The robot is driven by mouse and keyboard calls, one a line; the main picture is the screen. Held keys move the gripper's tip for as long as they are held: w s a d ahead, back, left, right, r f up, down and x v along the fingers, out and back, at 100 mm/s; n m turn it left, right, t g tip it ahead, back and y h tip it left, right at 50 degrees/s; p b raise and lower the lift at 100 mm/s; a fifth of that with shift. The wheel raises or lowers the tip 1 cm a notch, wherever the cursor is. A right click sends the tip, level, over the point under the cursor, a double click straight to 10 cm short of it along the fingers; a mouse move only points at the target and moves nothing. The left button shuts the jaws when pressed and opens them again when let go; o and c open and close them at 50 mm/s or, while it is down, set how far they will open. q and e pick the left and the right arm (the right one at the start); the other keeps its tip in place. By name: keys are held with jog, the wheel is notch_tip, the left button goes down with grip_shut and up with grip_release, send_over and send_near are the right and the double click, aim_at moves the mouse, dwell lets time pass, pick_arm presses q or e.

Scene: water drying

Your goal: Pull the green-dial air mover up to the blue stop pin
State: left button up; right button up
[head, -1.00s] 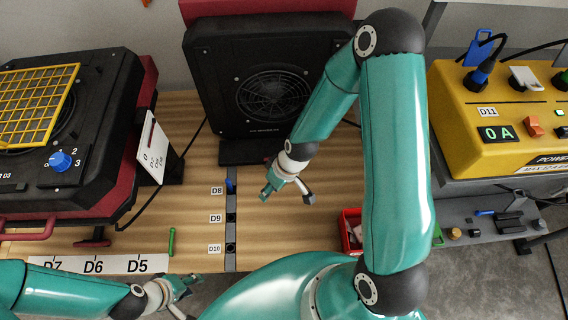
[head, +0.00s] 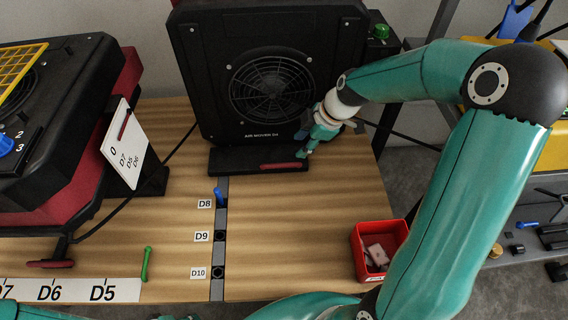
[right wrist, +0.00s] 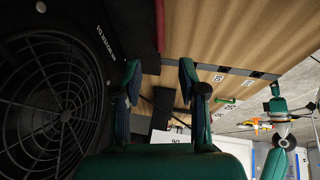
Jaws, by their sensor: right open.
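The green-dial air mover (head: 263,85) is a black fan box at the back of the bench, with its green dial (head: 380,31) at upper right. A red handle (head: 281,166) lies on its black foot plate. The blue stop pin (head: 219,196) stands upright by label D8, in front of the mover and apart from it. My right gripper (head: 305,148) is open near the handle's right end, in front of the grille; contact is unclear. In the right wrist view the open fingers (right wrist: 158,80) have the grille at left. My left gripper barely shows at the bottom edge.
Labels D8, D9 and D10 line a grey strip (head: 218,240) with dark holes. A red bin (head: 380,250) stands at the bench's right edge. A green pin (head: 147,264) lies at lower left, near another black-and-red machine (head: 70,130). Wood between strip and bin is clear.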

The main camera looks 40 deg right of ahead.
aim_at(282, 164)
jog(key=b+x, duration=0.2)
jog(key=x, duration=0.9)
jog(key=shift+w+a+f, duration=0.1)
jog(key=shift+w+f, duration=0.05)
jog(key=shift+f, duration=0.25)
grip_shut()
